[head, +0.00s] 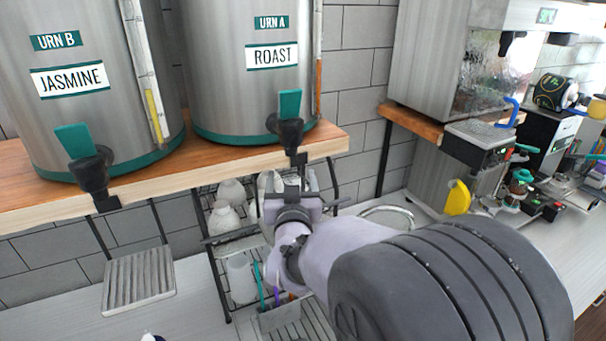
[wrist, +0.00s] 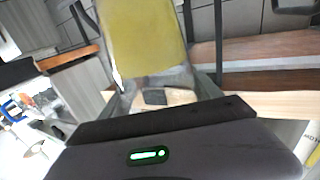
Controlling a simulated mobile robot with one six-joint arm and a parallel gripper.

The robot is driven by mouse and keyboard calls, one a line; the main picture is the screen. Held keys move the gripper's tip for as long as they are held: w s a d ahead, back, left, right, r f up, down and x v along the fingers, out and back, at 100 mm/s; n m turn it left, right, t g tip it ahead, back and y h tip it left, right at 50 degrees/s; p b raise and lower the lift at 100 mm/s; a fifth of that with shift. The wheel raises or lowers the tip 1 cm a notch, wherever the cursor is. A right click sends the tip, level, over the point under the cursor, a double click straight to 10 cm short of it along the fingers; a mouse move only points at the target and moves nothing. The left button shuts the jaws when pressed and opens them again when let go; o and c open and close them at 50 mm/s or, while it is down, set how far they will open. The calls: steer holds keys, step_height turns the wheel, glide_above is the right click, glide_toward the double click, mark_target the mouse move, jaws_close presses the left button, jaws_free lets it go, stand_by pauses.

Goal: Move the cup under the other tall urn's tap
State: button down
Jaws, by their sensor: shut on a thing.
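My gripper (head: 292,207) is below and close to the black tap with a green lever (head: 290,120) on urn A (head: 250,85), labelled ROAST. In the wrist view, a clear cup (wrist: 146,38) with yellow liquid sits between my fingers, and the gripper is shut on it. The wrist picture looks upside down. In the head view the cup is mostly hidden by my gripper, so its exact alignment with the tap cannot be told. Urn B (head: 80,115), labelled JASMINE, stands to the left, with its tap (head: 88,170) over the shelf edge.
Both urns stand on a wooden shelf (head: 150,178). A grey slatted drip tray (head: 138,280) lies below urn B's tap. A wire rack (head: 222,275) with white cups is behind my gripper. A steel machine (head: 425,60) and a cluttered counter are at right.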

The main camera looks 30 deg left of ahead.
steer(key=shift+s+f, duration=0.1)
steer(key=shift+c, duration=0.7)
jaws_free()
steer(key=shift+b, duration=0.3)
